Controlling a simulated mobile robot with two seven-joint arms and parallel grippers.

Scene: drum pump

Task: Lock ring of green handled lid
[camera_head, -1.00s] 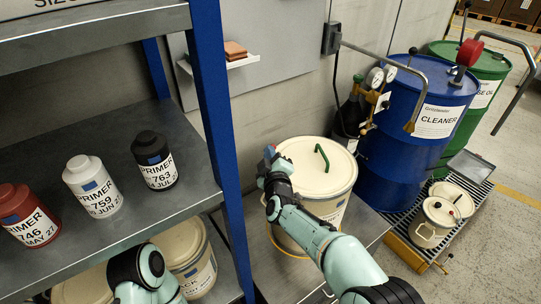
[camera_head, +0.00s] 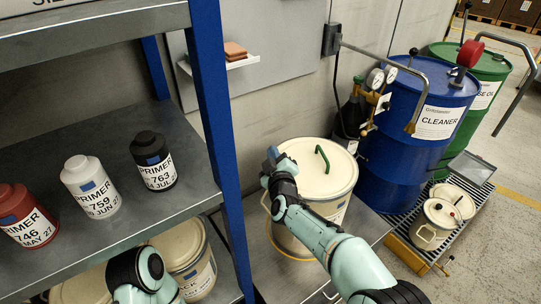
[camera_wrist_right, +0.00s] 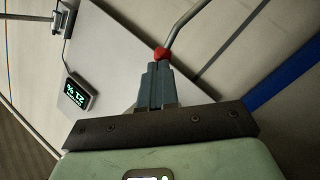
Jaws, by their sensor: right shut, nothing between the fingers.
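A cream drum (camera_head: 325,211) stands in the middle of the head view. Its cream lid (camera_head: 305,182) carries a green handle (camera_head: 322,158) and is seated on top. A rim runs round the lid; I cannot make out the ring's latch. My right gripper (camera_head: 273,154) is at the left side of the lid rim, with its fingers shut and empty. In the right wrist view, the shut fingers (camera_wrist_right: 157,75) point at a red knob (camera_wrist_right: 162,54) on a bent grey rod, close to the tips; I cannot tell whether they touch. My left gripper is out of view.
A blue shelf post (camera_head: 222,140) stands left of the drum, beside a shelf with primer bottles (camera_head: 92,187). A blue cleaner drum (camera_head: 410,140) and gauges (camera_head: 375,78) stand close on the right. Small cream cans (camera_head: 437,222) sit on a grate at far right.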

